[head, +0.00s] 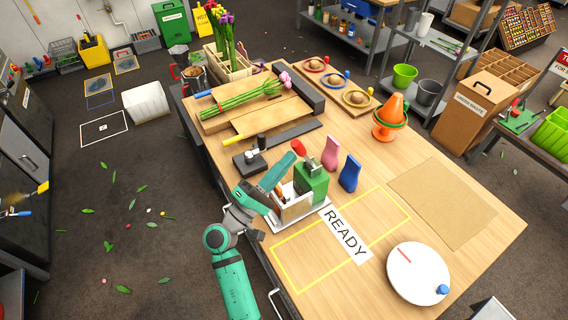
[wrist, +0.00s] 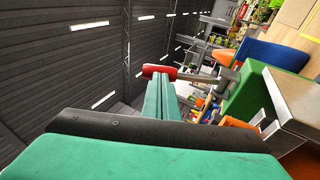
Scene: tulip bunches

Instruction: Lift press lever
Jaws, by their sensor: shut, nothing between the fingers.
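The press (head: 312,178) is a green block on a pale base near the table's left front edge. It also shows at the right of the wrist view (wrist: 248,92). Its lever has a red grip (head: 298,147) on a grey rod, which sticks out from the green block in the wrist view (wrist: 160,72). My gripper (head: 289,160) is shut and empty, with its teal fingers pointing up at the red grip. In the wrist view the fingertips (wrist: 160,80) end right at the grip. I cannot tell whether they touch it.
Pink (head: 331,152) and blue (head: 349,173) upright objects stand just right of the press. A black device (head: 250,162) sits behind it on the left. A READY label (head: 346,234) and yellow-taped area lie in front. A white round plate (head: 418,273) is at the right front.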

